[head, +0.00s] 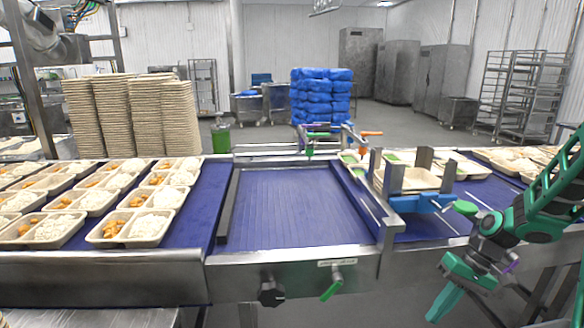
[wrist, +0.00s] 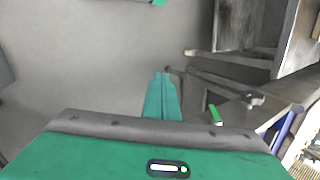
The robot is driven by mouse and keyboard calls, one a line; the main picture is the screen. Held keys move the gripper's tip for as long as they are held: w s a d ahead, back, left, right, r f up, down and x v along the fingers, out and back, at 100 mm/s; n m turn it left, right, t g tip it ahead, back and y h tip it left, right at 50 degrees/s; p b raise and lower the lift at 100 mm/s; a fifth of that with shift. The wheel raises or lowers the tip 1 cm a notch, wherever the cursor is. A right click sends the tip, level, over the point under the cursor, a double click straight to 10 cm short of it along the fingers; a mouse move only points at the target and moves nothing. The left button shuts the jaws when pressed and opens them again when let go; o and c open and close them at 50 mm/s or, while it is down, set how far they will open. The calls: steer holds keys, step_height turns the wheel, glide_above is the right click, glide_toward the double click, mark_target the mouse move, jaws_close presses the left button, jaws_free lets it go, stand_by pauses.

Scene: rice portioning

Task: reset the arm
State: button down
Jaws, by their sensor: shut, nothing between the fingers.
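My gripper (head: 444,303) hangs at the lower right of the head view, in front of the conveyor's front edge, pointing down and left. Its green fingers are together with nothing between them. In the wrist view the shut fingers (wrist: 162,97) point over the grey floor, apart from any object. My green and dark arm comes in from the right edge of the head view.
A blue conveyor (head: 290,210) with a steel front runs across, its middle section empty. Trays of rice and orange food (head: 140,228) fill the left belt. Further trays (head: 415,180) stand on the right behind a metal guide. Stacked trays (head: 90,120) stand behind.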

steer(key=s+d+r+m+h, duration=0.1)
steer(key=s+r, duration=0.4)
steer(key=s, duration=0.2)
steer(key=s+d+r+m+h, duration=0.2)
steer(key=s+r, duration=0.2)
steer(key=s, duration=0.4)
steer(key=s+d+r+m+t+h, duration=0.1)
steer(key=s+r+m+h, duration=0.1)
steer(key=s+r, duration=0.3)
steer(key=s, duration=0.3)
steer(key=shift+s+d+r, duration=0.15)
steer(key=shift+d+r, duration=0.15)
steer(key=shift+d, duration=0.1)
steer(key=shift+w+f, duration=0.25)
steer(key=shift+w, duration=0.4)
